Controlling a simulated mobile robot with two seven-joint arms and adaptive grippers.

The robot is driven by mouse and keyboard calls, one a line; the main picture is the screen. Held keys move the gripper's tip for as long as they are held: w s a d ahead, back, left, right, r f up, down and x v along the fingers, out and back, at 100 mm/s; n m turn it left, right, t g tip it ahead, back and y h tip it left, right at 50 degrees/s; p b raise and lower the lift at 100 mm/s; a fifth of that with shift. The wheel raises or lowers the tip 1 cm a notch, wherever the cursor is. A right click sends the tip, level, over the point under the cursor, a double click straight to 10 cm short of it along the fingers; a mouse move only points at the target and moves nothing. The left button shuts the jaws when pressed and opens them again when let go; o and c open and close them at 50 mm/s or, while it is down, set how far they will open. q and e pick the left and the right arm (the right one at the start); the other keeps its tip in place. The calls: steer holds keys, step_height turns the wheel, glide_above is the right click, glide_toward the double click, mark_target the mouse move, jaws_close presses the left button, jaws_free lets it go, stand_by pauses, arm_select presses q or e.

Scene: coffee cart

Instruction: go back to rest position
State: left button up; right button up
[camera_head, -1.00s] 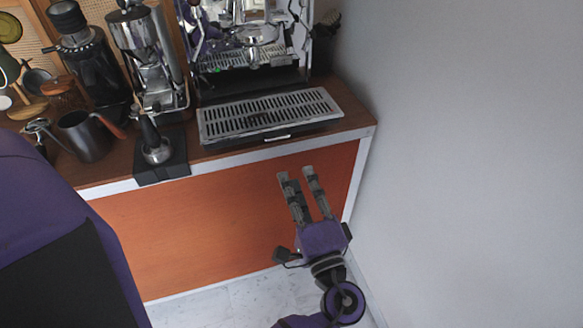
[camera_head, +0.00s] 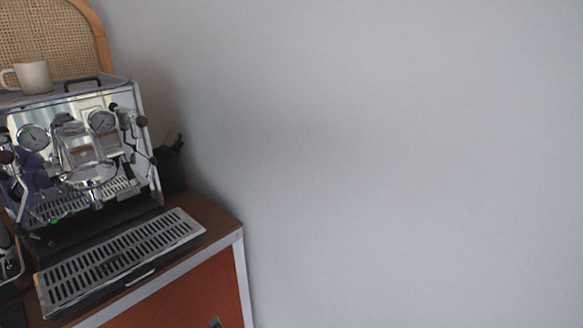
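Neither gripper shows in full in the head view. A small grey tip, which looks like a fingertip of my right gripper (camera_head: 214,322), shows at the bottom edge in front of the orange cart panel (camera_head: 180,300). Whether that gripper is open or shut is hidden below the frame. My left gripper and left arm are out of view.
The chrome espresso machine (camera_head: 133,102) stands at the left on the wooden counter (camera_head: 217,214), with a white mug (camera_head: 35,77) on top. A slotted drip tray (camera_head: 190,226) lies in front. The plain grey wall (camera_head: 400,150) fills the right side.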

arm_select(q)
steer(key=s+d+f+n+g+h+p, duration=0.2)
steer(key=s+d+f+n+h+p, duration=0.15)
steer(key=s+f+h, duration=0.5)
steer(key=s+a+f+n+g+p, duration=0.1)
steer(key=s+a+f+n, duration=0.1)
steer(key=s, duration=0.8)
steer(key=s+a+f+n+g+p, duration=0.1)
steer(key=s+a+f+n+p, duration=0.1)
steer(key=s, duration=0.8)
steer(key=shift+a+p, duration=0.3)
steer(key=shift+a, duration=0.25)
arm_select(e)
step_height(320, 180, up, 8)
steer(key=w, duration=0.3)
steer(key=shift+a+t, duration=0.4)
steer(key=shift+a, duration=0.05)
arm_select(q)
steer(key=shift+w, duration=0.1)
arm_select(e)
steer(key=shift+w+a+r, duration=0.2)
steer(key=shift+w, duration=0.25)
steer(key=shift+s+d, duration=0.1)
